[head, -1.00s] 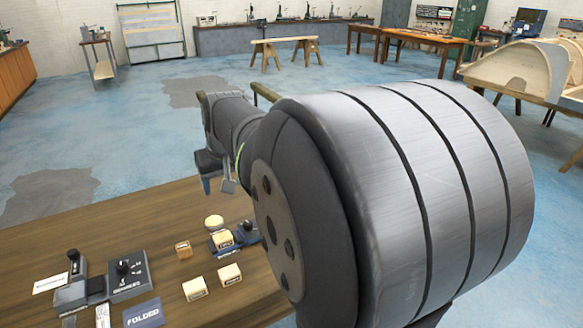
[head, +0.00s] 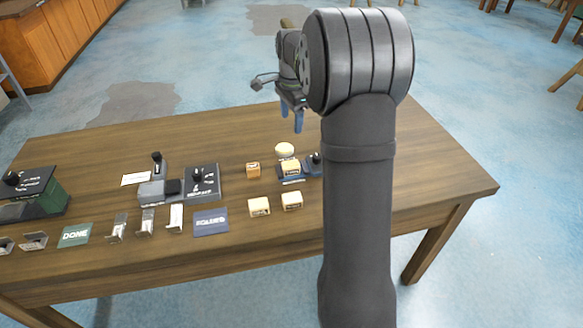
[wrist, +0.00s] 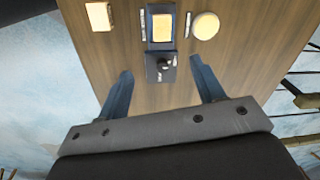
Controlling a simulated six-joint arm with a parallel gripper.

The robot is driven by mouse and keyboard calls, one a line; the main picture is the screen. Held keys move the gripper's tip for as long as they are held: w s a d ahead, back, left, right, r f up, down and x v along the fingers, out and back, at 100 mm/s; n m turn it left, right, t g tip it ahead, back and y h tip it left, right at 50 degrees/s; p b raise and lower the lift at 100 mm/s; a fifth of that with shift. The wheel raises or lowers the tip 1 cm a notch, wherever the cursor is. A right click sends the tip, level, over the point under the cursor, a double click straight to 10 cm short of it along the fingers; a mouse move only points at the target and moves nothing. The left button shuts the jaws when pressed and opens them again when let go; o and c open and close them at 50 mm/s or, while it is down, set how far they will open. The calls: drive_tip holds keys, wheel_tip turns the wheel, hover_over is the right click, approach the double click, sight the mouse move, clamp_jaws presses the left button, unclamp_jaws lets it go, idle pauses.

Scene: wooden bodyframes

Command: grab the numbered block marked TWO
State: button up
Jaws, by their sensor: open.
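Several pale wooden blocks lie on the right part of the table; their marks are too small to read, so I cannot tell which is TWO. In the head view one block (head: 253,169) stands alone, two more blocks (head: 259,206) (head: 292,200) lie nearer the front, and another block (head: 290,166) sits on a dark fixture (head: 291,180). My gripper (head: 291,113) hangs open and empty beyond them, above the table's far side. In the wrist view my gripper (wrist: 161,70) has its blue fingers apart, with the fixture block (wrist: 161,27) and a loose block (wrist: 99,16) ahead.
A round cream piece (head: 284,149) is beside the fixture, which has a black knob (wrist: 164,64). Left are a dark box with a dial (head: 204,181), metal brackets (head: 147,220), a blue card (head: 210,221) and a green DONE card (head: 75,235). The table's far right (head: 440,180) is clear.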

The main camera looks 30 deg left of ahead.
wheel_tip(320, 180, down, 2)
drive_tip(key=w+a+f+m, duration=0.1)
drive_tip(key=m, duration=0.2)
hover_over(291, 164)
drive_tip(key=shift+g+h, duration=0.3)
wheel_tip(291, 164, down, 12)
drive_tip(key=shift+s+a+r, duration=0.1)
drive_tip(key=shift+s+r, duration=0.05)
drive_tip(key=shift+r, duration=0.05)
drive_tip(key=shift+f, duration=2.7)
drive_tip(key=shift+c, duration=0.4)
drive_tip(key=c, duration=1)
